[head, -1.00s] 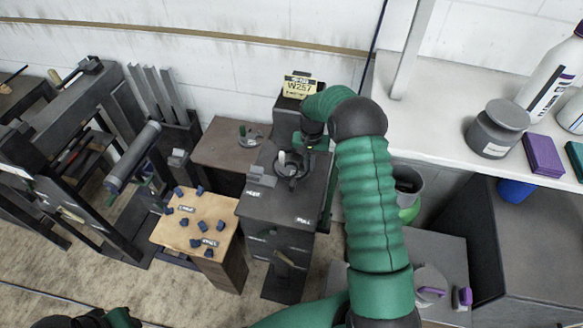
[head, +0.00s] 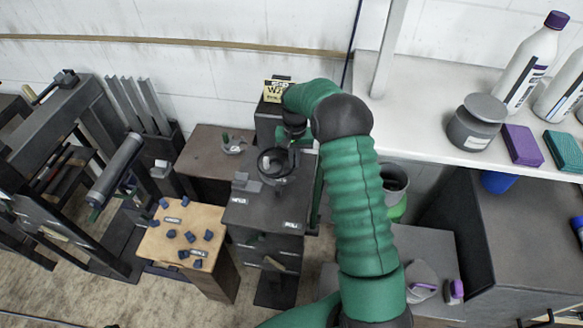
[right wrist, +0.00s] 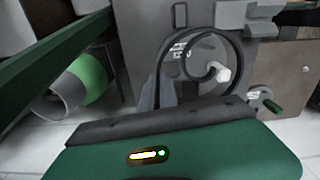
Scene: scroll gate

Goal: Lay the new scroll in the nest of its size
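I cannot single out the new scroll with certainty. On the dark cabinet (head: 268,212) a round grey fixture (head: 272,163) sits inside a dark ring; in the right wrist view it is a grey disc with a dark curved band (right wrist: 240,60) and a pale knob. My right gripper (head: 293,140) is over the back of this fixture, and its fingers cannot be made out. Several small dark blue pieces (head: 190,236) lie on a pale wooden block (head: 213,218) with small labels. Which nest has which size is not readable. My left gripper is out of view.
A brown stand (head: 203,150) left of the cabinet carries a small round part with a green handle (right wrist: 272,106). A grey roller machine (head: 115,170) stands left. A white shelf (head: 420,110) at right holds bottles, a grey jar (head: 476,122) and boxes. A green-and-grey bin (head: 396,190) stands below.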

